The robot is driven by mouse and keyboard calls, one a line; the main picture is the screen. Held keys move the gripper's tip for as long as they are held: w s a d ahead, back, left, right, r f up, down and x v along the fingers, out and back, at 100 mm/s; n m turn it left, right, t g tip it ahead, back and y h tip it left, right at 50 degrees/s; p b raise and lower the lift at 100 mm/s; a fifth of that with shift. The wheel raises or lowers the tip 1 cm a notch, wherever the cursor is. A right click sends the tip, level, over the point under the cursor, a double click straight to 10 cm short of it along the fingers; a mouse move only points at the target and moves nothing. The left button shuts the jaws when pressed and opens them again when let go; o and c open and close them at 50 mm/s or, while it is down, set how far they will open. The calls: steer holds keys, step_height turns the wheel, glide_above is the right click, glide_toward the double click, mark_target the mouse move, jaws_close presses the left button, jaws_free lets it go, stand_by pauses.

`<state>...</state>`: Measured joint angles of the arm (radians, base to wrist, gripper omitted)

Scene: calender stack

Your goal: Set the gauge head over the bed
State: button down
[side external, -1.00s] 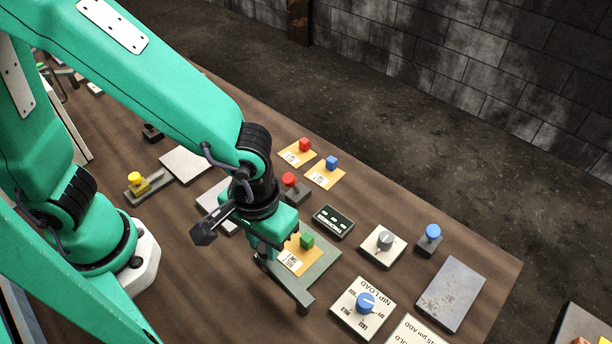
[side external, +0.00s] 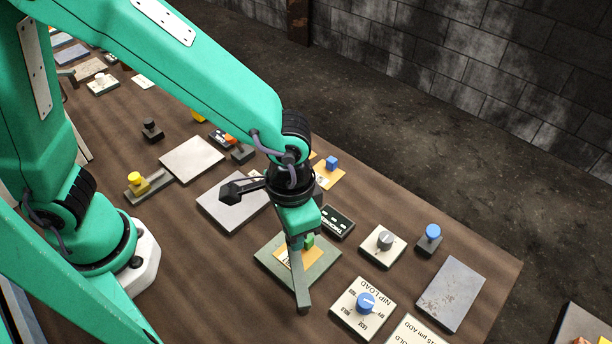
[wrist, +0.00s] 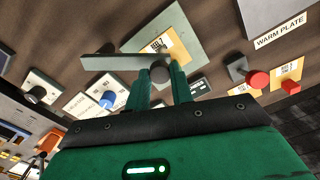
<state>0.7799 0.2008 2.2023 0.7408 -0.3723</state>
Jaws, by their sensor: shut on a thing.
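The gauge head is a dull green-grey bar (side external: 301,287) with a round grey knob (wrist: 160,73). My gripper (side external: 296,240) is shut on the knob, seen between the fingertips in the wrist view (wrist: 162,77). The bar (wrist: 108,62) runs from my fingers across the near part of a grey-green plate (side external: 266,256), likely the bed; its far end reaches past the plate's front edge. In the side view my fingertips are partly hidden.
A black thickness display (side external: 337,222) stands just behind the plate. A nip load dial (side external: 363,306), a grey knob (side external: 385,242) and a blue button (side external: 432,233) stand to the right. A grey plate (side external: 228,205) lies to the left. A red button (wrist: 258,80) shows in the wrist view.

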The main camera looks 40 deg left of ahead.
steer(key=shift+w+d, duration=0.1)
steer(key=c, duration=1.2)
jaws_free()
steer(key=shift+r, duration=3.9)
steer(key=s+a+r+n+t, duration=0.1)
steer(key=a+r, duration=0.3)
steer(key=a, duration=0.8)
steer(key=s+a+r+n+t, duration=0.1)
steer(key=a+r+n+t, duration=0.2)
steer(key=a, duration=0.9)
steer(key=shift+s+a+r+n+t, duration=0.2)
steer(key=shift+a+r+n+t, duration=0.1)
steer(key=shift+r+t, duration=0.5)
